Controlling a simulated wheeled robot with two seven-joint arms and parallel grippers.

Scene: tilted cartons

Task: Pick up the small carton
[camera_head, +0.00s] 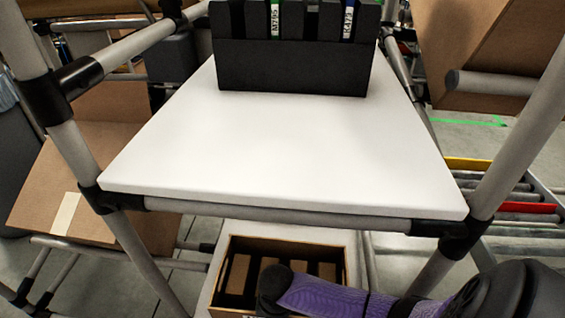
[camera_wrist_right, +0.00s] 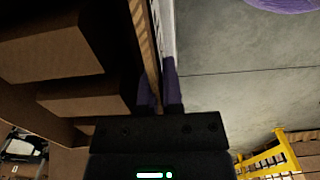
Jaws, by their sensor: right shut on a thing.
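An open brown box (camera_head: 225,290) stands on a white lower shelf and holds several small brown cartons (camera_head: 325,271) in a row. Two of them show in the right wrist view, a nearer one (camera_wrist_right: 85,97) and a farther one (camera_wrist_right: 50,45), to the left of the fingers. My right arm comes in from the lower right over the box's front. The right gripper's two purple fingers (camera_wrist_right: 159,92) are close together, shut on what looks like the box's thin side wall (camera_wrist_right: 146,40); the contact itself is dark. My left gripper is not in view.
A white upper shelf (camera_head: 270,150) overhangs the back of the box; a dark bin (camera_head: 295,68) stands on it. Grey rack posts (camera_head: 510,150) flank it. A leaning brown carton (camera_head: 60,195) is at left. Grey floor (camera_wrist_right: 230,85) is open beside the box.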

